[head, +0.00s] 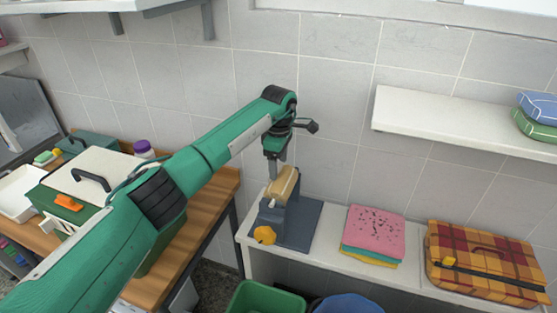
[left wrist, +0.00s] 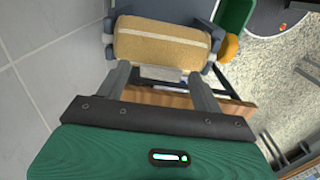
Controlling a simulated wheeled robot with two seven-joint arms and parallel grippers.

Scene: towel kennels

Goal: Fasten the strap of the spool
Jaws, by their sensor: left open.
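The spool (head: 284,185) is a tan roll on a blue-grey stand (head: 300,222) with an orange knob (head: 264,235), on a white bench. My left gripper (head: 274,166) points down just above the spool. It also shows in the left wrist view (left wrist: 160,76), open and empty. My right gripper is not in view.
Folded pink, yellow and teal cloths (head: 374,230) and a plaid case (head: 485,262) lie to the right on the bench. A wall shelf (head: 450,125) hangs above. Green (head: 265,300) and blue (head: 350,304) bins stand in front. A wooden table (head: 220,190) is at left.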

